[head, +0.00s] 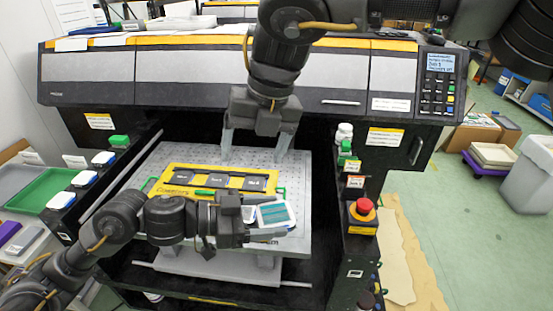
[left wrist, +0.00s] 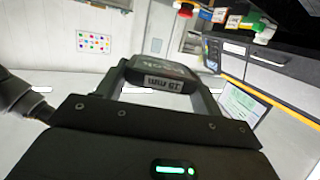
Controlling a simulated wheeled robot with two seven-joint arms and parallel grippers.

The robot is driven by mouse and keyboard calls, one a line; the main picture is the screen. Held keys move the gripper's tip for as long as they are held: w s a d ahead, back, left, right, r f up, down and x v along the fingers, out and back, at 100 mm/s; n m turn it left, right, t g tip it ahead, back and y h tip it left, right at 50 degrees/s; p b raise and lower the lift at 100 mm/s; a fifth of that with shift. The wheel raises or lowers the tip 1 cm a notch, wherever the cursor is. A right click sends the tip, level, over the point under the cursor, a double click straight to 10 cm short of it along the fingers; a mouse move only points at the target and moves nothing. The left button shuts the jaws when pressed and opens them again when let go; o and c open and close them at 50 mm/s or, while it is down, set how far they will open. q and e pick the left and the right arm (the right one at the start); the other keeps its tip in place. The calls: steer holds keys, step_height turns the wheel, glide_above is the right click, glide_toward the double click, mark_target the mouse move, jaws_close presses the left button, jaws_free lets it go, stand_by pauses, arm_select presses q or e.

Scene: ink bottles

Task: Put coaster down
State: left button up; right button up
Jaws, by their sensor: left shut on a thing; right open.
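My left gripper (head: 270,216) is shut over the front right part of the grey perforated bed (head: 302,163). A teal square with a white border, which looks like the coaster (head: 273,214), shows at its fingertips. In the left wrist view a dark block with white lettering (left wrist: 165,78) sits between the two grey fingers; I cannot tell whether it is that coaster's edge. A yellow jig (head: 180,178) with several dark labelled squares lies on the bed behind the gripper. My right gripper (head: 256,150) is open and empty, pointing down over the back of the bed.
The printer body (head: 200,75) spans the back. A red stop button (head: 362,207) stands right of the bed. Small bottles (head: 344,133) line the right side rail, and white-and-blue blocks (head: 83,179) the left. A green tray (head: 42,190) is at far left.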

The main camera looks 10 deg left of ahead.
mark_target(277, 214)
arm_select(q)
steer(key=shift+w+d, duration=0.1)
arm_select(e)
steer(key=s+d+h, duration=0.3)
steer(key=d, duration=0.2)
steer(key=f, duration=1.2)
steer(key=shift+w+a+f, duration=0.2)
steer(key=shift+w+a, duration=0.05)
steer(key=shift+a, duration=0.1)
steer(key=c, duration=0.8)
arm_select(q)
steer(key=o, duration=1.1)
arm_select(e)
steer(key=shift+c, duration=0.2)
arm_select(q)
steer(key=shift+o, duration=0.2)
steer(key=v, duration=1.2)
